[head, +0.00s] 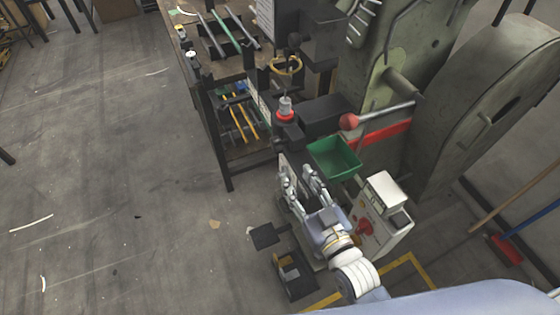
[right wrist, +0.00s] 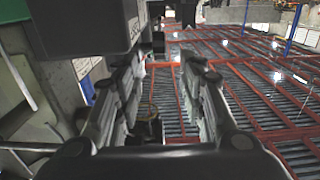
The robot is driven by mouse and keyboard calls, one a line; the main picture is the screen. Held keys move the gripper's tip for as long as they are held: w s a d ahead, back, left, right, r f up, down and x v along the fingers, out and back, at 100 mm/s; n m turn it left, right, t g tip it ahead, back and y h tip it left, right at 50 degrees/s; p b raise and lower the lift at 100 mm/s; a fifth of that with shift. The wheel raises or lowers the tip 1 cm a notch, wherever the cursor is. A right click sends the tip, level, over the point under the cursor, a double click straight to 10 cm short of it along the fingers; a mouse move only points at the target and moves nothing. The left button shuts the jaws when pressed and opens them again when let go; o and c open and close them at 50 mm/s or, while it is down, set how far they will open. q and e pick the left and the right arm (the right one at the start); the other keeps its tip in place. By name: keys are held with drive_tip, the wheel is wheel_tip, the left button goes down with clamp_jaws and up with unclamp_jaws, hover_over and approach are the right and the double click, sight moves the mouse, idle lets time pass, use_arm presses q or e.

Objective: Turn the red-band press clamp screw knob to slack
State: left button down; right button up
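The press with the red band (head: 386,133) stands at the right of the head view. A lever with a red ball (head: 348,121) sticks out at its front. A grey cylinder with a red ring (head: 285,108) stands on the press's front end, below a yellow ring (head: 286,66). I cannot tell for sure which part is the clamp screw knob. My right gripper (head: 299,178) is below the front end of the press, left of the green bin. Its two fingers are apart with nothing between them, as the right wrist view (right wrist: 168,88) shows. My left gripper is not in view.
A green bin (head: 335,158) hangs beside the press. A control box with a red switch (head: 392,190) stands right of my right arm. Black pedals (head: 267,236) lie on the floor. A workbench (head: 180,22) with bars stands behind. The floor at left is mostly free.

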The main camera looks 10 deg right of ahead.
sight(280, 149)
drive_tip(key=shift+w, duration=0.25)
drive_tip(key=p+x, duration=0.1)
drive_tip(key=x, duration=0.9)
drive_tip(key=shift+w+a, duration=0.1)
drive_tip(key=shift+c, duration=0.6)
clamp_jaws()
